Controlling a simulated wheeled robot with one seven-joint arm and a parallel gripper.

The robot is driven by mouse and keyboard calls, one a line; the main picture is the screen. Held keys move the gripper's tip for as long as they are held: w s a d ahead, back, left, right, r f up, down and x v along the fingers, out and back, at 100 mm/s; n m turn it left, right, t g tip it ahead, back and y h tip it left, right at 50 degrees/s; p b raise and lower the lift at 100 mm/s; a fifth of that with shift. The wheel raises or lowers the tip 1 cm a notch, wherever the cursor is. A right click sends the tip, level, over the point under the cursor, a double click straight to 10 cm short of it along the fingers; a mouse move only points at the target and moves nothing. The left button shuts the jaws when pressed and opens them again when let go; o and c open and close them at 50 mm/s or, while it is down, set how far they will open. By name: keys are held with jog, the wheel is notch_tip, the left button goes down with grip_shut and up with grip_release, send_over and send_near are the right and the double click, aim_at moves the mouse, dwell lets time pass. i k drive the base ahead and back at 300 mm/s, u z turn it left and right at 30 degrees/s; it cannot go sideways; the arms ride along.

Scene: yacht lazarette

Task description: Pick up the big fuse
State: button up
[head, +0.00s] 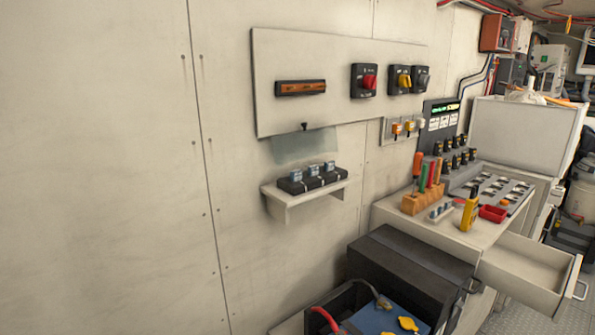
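I cannot tell for sure which thing is the big fuse. A white shelf (287,196) on the wall bears a black block (293,187) with light-blue pieces (312,171) standing in a row on it; these look like fuses. A long orange-brown bar in a dark frame (301,88) sits on the pale wall panel (335,60) above. A small holder with pale blue pieces (439,212) stands on the workbench. My gripper is not in view.
The workbench (455,240) bears a tool block (423,203), a yellow meter (470,211) and a red tray (492,214). Its drawer (530,268) stands open. Below the shelf are a dark box (410,270) and a blue battery (388,318). Red, yellow and dark switches (368,82) sit on the panel.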

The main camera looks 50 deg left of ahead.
aim_at(329, 165)
jog(key=u, duration=1.35)
jog(key=i, duration=1)
